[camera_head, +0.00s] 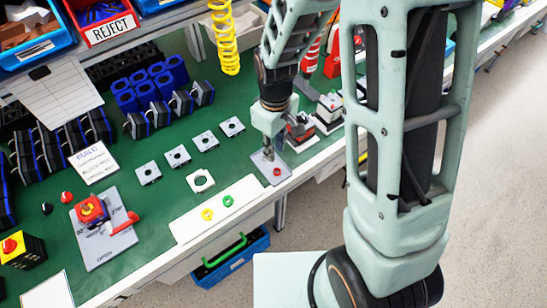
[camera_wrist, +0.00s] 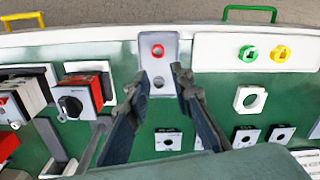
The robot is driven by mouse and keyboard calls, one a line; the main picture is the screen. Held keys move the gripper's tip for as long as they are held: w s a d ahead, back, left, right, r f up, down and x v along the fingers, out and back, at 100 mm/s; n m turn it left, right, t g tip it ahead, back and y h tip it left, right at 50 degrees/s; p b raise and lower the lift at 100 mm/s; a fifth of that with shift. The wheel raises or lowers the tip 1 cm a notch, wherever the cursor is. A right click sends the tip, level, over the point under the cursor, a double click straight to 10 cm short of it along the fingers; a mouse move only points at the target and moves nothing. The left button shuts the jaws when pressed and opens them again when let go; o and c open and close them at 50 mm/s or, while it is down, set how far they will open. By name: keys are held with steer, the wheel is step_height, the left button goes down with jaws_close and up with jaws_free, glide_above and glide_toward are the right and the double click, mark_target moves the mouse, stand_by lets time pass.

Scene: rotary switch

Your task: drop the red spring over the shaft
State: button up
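A small red ring (camera_wrist: 158,51), which looks like the red spring, lies at the near end of a narrow grey plate (camera_wrist: 172,44). It also shows in the head view (camera_head: 277,171), just right of my gripper. A round dark-centred feature (camera_wrist: 158,83) is on the same plate, between my fingers in the wrist view; I cannot tell if it is the shaft. My gripper (camera_wrist: 156,82) is open, with a clear gap between its fingertips and nothing visibly held. In the head view my gripper (camera_head: 268,153) points down at the plate.
A white tray (camera_head: 232,203) holds a green ring and a yellow ring. Several small square blocks (camera_head: 178,157) stand left of my gripper. A red-and-grey switch (camera_wrist: 82,98) stands close on the other side. The bench edge runs just in front of the plate.

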glide_above(278, 168)
steer(key=f, duration=0.2)
steer(key=a+f, duration=0.1)
steer(key=f, duration=0.1)
steer(key=shift+s, duration=0.3)
steer(key=f, duration=0.2)
steer(key=d+f, duration=0.1)
steer(key=f, duration=0.1)
steer(key=shift+s+f, duration=0.1)
steer(key=shift+s, duration=0.15)
steer(key=shift+a+f+p, duration=0.1)
steer(key=shift+f+p, duration=0.2)
steer(key=shift+f, duration=0.3)
steer(key=c, duration=0.4)
steer(key=shift+o, duration=0.2)
steer(key=shift+w+r, duration=0.1)
steer(key=shift+r, duration=0.05)
